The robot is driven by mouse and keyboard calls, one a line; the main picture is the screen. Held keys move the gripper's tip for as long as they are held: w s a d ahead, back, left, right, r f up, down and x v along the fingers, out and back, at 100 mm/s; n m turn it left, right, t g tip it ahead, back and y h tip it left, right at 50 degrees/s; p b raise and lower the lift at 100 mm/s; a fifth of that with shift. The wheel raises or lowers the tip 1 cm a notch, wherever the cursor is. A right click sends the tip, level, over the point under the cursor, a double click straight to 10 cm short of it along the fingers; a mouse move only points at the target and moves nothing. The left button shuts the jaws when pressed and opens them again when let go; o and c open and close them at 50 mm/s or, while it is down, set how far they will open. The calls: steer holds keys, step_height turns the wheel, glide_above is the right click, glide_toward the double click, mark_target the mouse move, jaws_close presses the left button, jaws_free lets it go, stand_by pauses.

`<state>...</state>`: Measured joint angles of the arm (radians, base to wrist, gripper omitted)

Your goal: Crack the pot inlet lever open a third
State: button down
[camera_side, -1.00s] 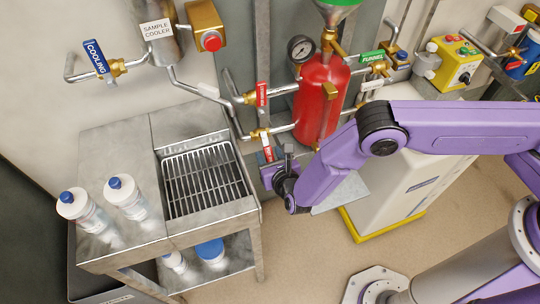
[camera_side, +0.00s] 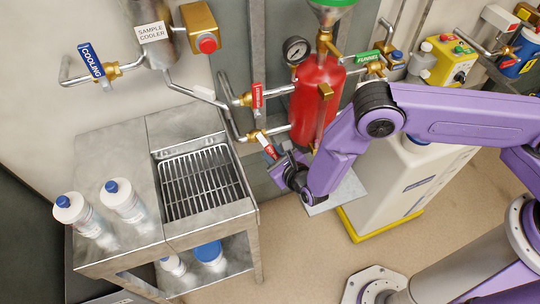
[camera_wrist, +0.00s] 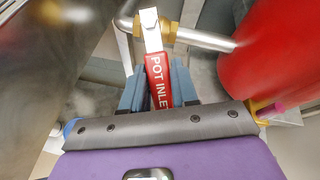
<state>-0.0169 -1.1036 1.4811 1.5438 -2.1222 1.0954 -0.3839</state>
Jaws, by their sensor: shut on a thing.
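The pot inlet lever (camera_wrist: 157,68) is a red handle marked POT INLET, on a brass valve in the pipe to the red pot (camera_wrist: 275,60). In the side view the lever (camera_side: 269,150) slants down and right from its valve (camera_side: 256,136), left of the red pot (camera_side: 316,100). My gripper (camera_wrist: 157,88) is shut on the lever, with one blue-grey finger on each side of it. My gripper (camera_side: 282,160) also shows in the side view, below and right of the valve. The lever's lower end is hidden by my gripper.
A second red-handled valve (camera_side: 257,95) sits just above on the pipework. The green funnel lever (camera_side: 368,57) is right of the pot. A steel bench with a grated sink (camera_side: 202,180) and bottles (camera_side: 122,200) stands left. A white container (camera_side: 405,185) stands right, below my arm.

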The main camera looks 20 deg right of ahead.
steer(key=shift+w+d+r+n+y, duration=0.1)
steer(key=shift+d+n+y, duration=0.15)
steer(key=shift+n, duration=0.45)
steer(key=shift+w+d+r+n+y, duration=0.1)
steer(key=shift+d+n+y, duration=0.15)
steer(key=shift+n, duration=0.45)
steer(key=c, duration=0.9)
jaws_free()
steer(key=shift+c, duration=0.2)
steer(key=shift+s, duration=0.1)
steer(key=v, duration=1.7)
steer(key=shift+r, duration=0.4)
steer(key=shift+d+r, duration=0.1)
steer(key=shift+d, duration=0.05)
